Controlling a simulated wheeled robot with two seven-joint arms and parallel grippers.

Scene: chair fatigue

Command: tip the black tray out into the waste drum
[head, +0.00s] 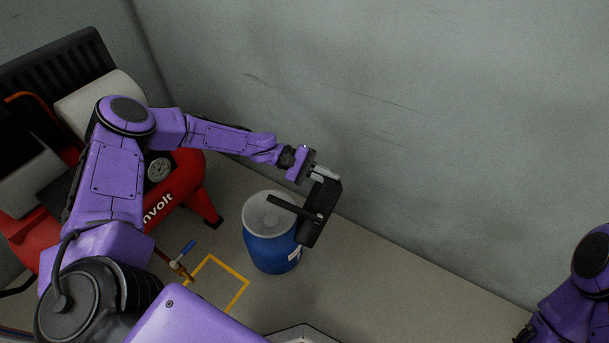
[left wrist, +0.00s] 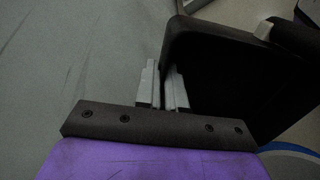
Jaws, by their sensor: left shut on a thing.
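The black tray (head: 320,212) hangs steeply tilted beside and partly over the blue waste drum (head: 272,248). A dark bar at the tray sticks out left across the drum's pale top. My left gripper (head: 322,173) is shut on the tray's upper edge. In the left wrist view, its pale fingers (left wrist: 163,88) pinch the wall of the tray (left wrist: 225,40), whose inside is dark. A small pale piece shows near the tray's far edge; I cannot tell what it is. A bit of the drum's blue rim (left wrist: 295,148) shows below. My right gripper is out of view.
A red compressor (head: 185,185) stands left of the drum, with a blue-handled valve (head: 187,248) in front. A yellow square (head: 238,296) is marked on the floor. The grey wall (head: 420,110) is close behind the tray. Floor right of the drum is clear.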

